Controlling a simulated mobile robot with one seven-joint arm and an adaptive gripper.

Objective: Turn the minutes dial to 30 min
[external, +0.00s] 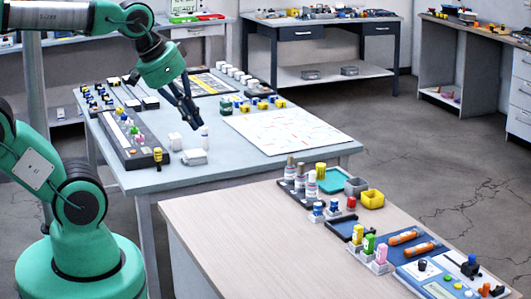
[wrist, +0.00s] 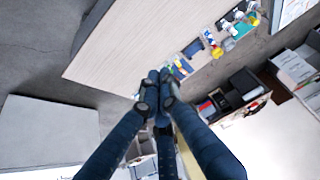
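A light control panel (external: 437,290) lies at the front right end of the wooden-topped table, partly cut off by the picture edge. It carries dark round knobs, one of them a black knob (external: 422,265). I cannot read its labels or tell which knob is the minutes dial. My gripper (external: 194,122) hangs above the grey-blue table, far to the left of the panel and apart from it. In the wrist view my gripper (wrist: 158,82) has its fingers together with nothing visible between them. The panel cannot be made out clearly there.
The wooden table (external: 235,223) is clear at its left. Below my gripper, the grey-blue table (external: 215,179) holds white blocks, a paper sheet (external: 285,130) and small parts.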

